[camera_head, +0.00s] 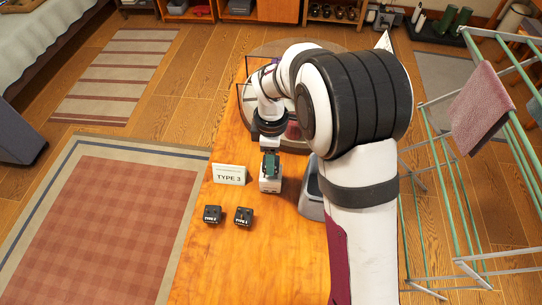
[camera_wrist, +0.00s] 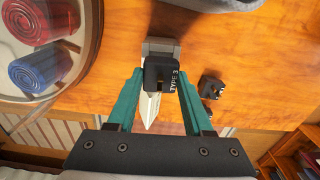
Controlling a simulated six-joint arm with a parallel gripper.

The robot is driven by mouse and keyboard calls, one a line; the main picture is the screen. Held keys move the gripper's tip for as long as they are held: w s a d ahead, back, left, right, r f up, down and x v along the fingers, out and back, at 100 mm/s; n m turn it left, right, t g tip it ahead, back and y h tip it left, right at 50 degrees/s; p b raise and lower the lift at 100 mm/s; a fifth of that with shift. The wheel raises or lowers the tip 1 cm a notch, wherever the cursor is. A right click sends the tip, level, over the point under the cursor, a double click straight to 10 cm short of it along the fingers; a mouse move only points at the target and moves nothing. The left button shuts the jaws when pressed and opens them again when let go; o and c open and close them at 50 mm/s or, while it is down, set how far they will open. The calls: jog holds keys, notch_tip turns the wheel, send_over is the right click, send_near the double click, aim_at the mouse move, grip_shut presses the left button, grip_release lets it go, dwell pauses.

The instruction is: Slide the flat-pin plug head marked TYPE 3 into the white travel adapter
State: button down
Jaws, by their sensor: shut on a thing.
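My gripper (camera_wrist: 161,80) has teal fingers shut on the black plug head (camera_wrist: 158,72), whose face reads TYPE 3 in the wrist view. The white travel adapter (camera_head: 270,185) stands on the wooden table, directly below my gripper (camera_head: 270,165) in the head view. Its grey-looking body (camera_wrist: 160,46) shows just beyond the plug head in the wrist view. I cannot tell whether the plug head touches the adapter or how far it sits in it. The pins are hidden.
A white TYPE 3 sign (camera_head: 229,174) stands left of the adapter. Two other black plug heads (camera_head: 212,214) (camera_head: 243,216) lie in front of it. A grey container (camera_head: 311,191) is close on the right. A round glass-topped case (camera_wrist: 60,50) holds red and blue rolls.

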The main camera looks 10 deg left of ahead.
jog(key=shift+f, duration=1.3)
dwell(1.0)
grip_release()
jog(key=shift+r, duration=4.05)
jog(key=s+d+r+m+y, duration=0.1)
jog(key=s+d+r+m, duration=0.35)
jog(key=s+m, duration=0.35)
jog(key=s+d+r+m, duration=0.3)
jog(key=s+d+m, duration=0.3)
jog(key=s+m, duration=0.2)
jog(key=s+d+f+m, duration=0.1)
jog(key=s+m, duration=0.7)
jog(key=s, duration=0.1)
jog(key=shift+s+d+y, duration=0.3)
jog(key=shift+y, duration=0.1)
